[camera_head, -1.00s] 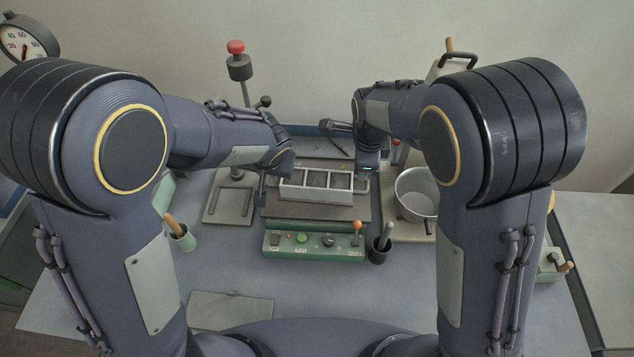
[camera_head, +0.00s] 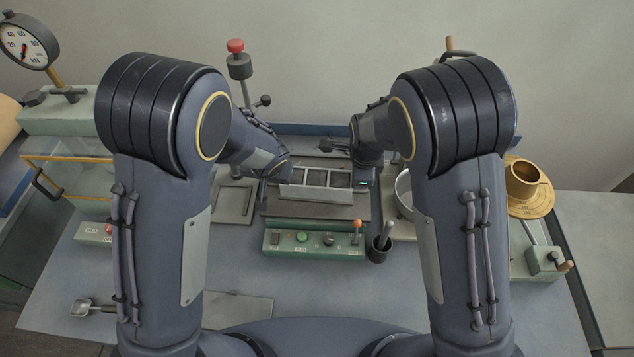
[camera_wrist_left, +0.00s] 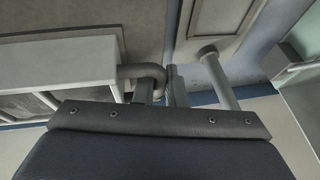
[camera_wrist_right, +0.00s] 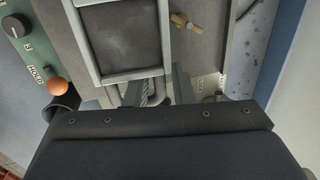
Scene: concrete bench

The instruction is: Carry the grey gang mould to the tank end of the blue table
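The grey gang mould (camera_head: 322,193) is an open rectangular frame with three compartments, over a dark plate behind the green control box in the head view. Its front wall looks tilted. Its end shows in the left wrist view (camera_wrist_left: 60,68) and the right wrist view (camera_wrist_right: 88,45). My left gripper (camera_wrist_left: 159,88) is at the mould's left end, its fingers on either side of the bent handle bar and close against it. My right gripper (camera_wrist_right: 163,88) is at the right end, fingers around the other handle, which is partly hidden.
The green control box (camera_head: 315,240) with an orange-knobbed lever stands in front. A dark cup (camera_head: 379,249) and a metal pot (camera_head: 404,188) are to the right. A red-topped post (camera_head: 238,65) rises at the back left.

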